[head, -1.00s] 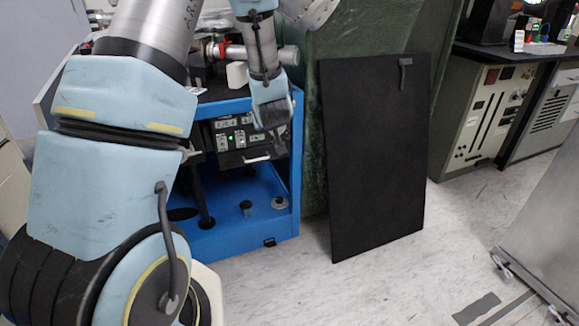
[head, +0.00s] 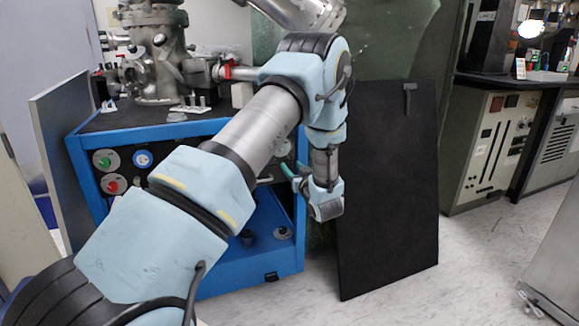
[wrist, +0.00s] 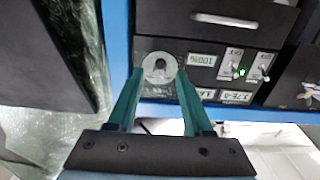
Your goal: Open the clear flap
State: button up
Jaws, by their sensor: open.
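My gripper (head: 289,170) is open, its teal fingers pointing left toward the blue-framed cabinet's right side. In the wrist view my gripper (wrist: 160,70) has its fingertips on either side of a round grey part (wrist: 160,77) on a dark control panel (wrist: 205,62). Nothing is held between the fingers. A pale square surface surrounds the round part; I cannot tell whether it is the clear flap. I cannot make out the flap's edges or hinge, or whether the fingers touch the panel. In the head view my arm hides most of this panel.
The panel has labelled switches with a green light (wrist: 241,71) and a black drawer with a silver handle (wrist: 225,20). A black board (head: 388,190) leans right of my gripper. Metal vacuum equipment (head: 155,50) stands on the cabinet. Bare floor (head: 475,250) lies further right.

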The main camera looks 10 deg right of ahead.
jog(key=w, duration=0.3)
jog(key=shift+w+a, duration=0.15)
jog(key=shift+a, duration=0.15)
grip_shut()
dwell(1.2)
